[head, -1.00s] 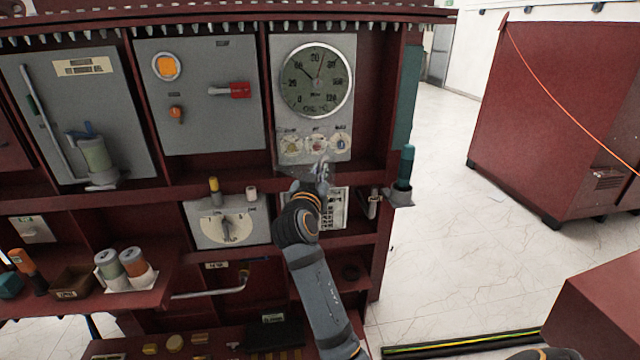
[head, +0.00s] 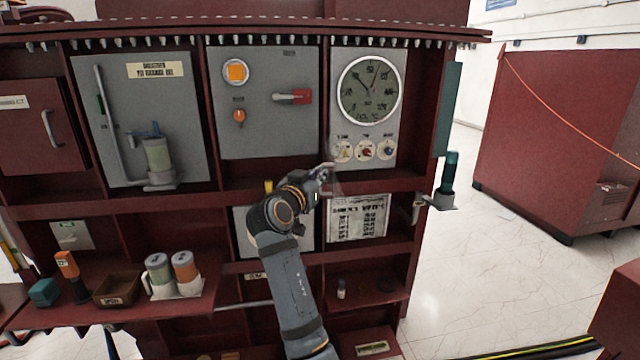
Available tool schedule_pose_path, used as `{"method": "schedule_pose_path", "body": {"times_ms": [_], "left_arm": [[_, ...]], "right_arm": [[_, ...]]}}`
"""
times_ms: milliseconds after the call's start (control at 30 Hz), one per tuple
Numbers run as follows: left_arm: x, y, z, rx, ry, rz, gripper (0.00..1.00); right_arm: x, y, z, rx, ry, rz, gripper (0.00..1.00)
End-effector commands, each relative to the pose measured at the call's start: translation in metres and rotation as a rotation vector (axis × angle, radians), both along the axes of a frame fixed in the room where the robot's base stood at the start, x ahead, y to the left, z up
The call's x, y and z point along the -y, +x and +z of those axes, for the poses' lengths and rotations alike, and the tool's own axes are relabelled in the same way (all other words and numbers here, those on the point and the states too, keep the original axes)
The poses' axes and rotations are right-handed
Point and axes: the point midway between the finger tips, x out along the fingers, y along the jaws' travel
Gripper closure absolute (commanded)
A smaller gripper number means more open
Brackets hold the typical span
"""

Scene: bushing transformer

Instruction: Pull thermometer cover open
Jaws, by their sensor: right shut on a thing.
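The thermometer (head: 370,90) is a round dial with a pale rim and dark face, on a grey panel in the upper right of the red cabinet. Below the dial are three small round controls (head: 365,151). My right gripper (head: 325,174) is at the panel's lower left corner, in front of the cabinet, shut on the thermometer cover (head: 337,186). The cover looks clear, and only a faint part of it shows beside the fingers. Its full outline and how far it stands open cannot be told. My left gripper is out of view.
A panel with an orange lamp (head: 235,72) and a red handle (head: 301,96) is left of the thermometer. A teal-topped post (head: 449,172) sticks out at the cabinet's right edge. A printed plate (head: 358,218) is below. Open floor (head: 490,265) lies right.

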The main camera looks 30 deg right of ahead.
Motion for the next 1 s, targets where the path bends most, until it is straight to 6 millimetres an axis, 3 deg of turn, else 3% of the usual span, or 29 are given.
{"method": "schedule_pose_path", "body": {"times_ms": [633, 667, 800, 1000], "left_arm": [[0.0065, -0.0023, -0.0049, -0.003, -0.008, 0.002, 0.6], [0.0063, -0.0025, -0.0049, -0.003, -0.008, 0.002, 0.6], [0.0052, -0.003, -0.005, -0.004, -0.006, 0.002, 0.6], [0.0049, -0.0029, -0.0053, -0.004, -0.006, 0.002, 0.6]], "right_arm": [[0.0019, 0.0016, 0.0082, 0.012, -0.011, -0.042, 1.0], [0.002, 0.0015, 0.0081, 0.012, -0.011, -0.042, 0.88], [0.0017, 0.0015, 0.0066, 0.01, -0.008, -0.042, 0.69], [0.0013, 0.0018, 0.004, 0.006, -0.005, -0.042, 0.68]]}}
